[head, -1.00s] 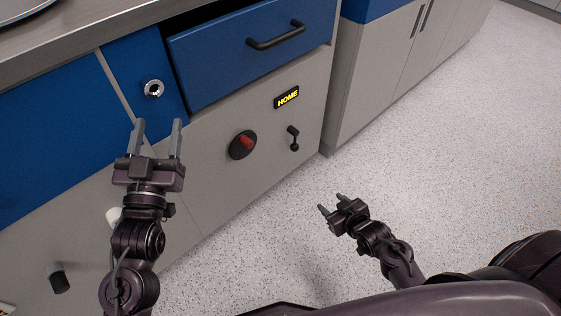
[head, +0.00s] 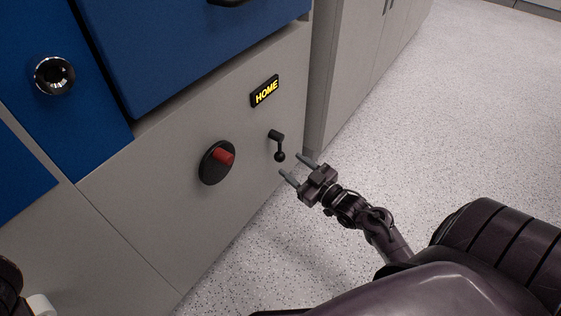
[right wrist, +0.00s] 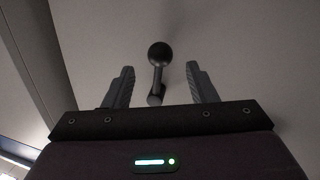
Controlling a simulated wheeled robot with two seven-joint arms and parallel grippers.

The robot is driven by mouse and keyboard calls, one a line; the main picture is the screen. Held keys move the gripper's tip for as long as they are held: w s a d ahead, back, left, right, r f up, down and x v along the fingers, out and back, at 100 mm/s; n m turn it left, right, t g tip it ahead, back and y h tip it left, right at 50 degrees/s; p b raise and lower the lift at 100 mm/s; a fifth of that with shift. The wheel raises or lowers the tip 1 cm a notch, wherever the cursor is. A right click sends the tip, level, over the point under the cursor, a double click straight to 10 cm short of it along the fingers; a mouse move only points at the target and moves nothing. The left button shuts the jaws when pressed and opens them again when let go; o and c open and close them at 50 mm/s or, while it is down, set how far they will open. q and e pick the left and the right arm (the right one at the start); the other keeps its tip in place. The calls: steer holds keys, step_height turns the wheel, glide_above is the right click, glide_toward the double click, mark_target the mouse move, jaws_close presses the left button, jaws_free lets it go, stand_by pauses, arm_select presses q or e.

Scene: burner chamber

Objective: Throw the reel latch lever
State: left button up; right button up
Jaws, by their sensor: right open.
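The small black lever with a ball end (head: 279,149) sticks out of the grey cabinet front, its ball hanging below the pivot in the head view. A display reading HOME (head: 265,92) is above it. My right gripper (head: 297,168) is open and empty, just right of and below the lever's ball.
A red knob on a black round plate (head: 217,162) is left of the lever. A blue drawer (head: 180,45) is above the panel, and a chrome round fitting (head: 54,75) is at the upper left. Speckled floor (head: 400,130) lies open to the right.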

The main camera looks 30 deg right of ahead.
mark_target(283, 158)
steer(key=w+b, duration=0.1)
steer(key=w, duration=0.1)
steer(key=w+a, duration=0.1)
steer(key=w, duration=0.1)
steer(key=shift+w+f+b, duration=0.1)
steer(key=shift+w+b, duration=0.25)
steer(key=shift+b, duration=0.05)
steer(key=shift+c, duration=0.3)
jaws_close()
